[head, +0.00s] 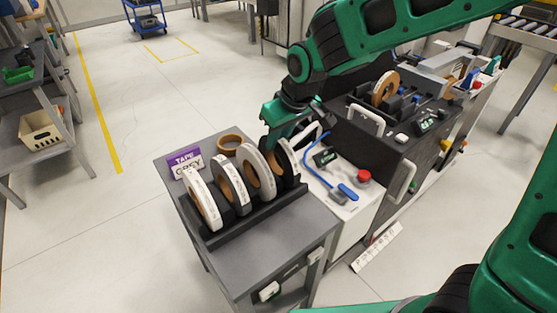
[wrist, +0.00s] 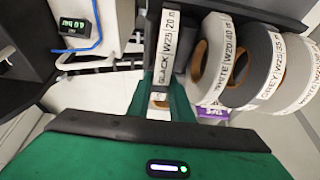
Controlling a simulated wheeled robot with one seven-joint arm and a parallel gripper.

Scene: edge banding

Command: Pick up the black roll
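The black roll (head: 288,160) stands upright at the right end of the row of rolls in the head view, with a white label around its rim. In the wrist view the label of the black roll (wrist: 168,46) reads BLACK W25 20 m. My gripper (head: 278,134) is right above and beside this roll in the head view. In the wrist view the green fingers of my gripper (wrist: 160,98) lie on either side of the lower end of the label. Whether they press on the roll cannot be told.
A grey roll (head: 259,174) and white rolls (head: 201,200) stand close to the left in the same dark rack (head: 250,208) on a grey cart. A machine with a red button (head: 364,176) stands right.

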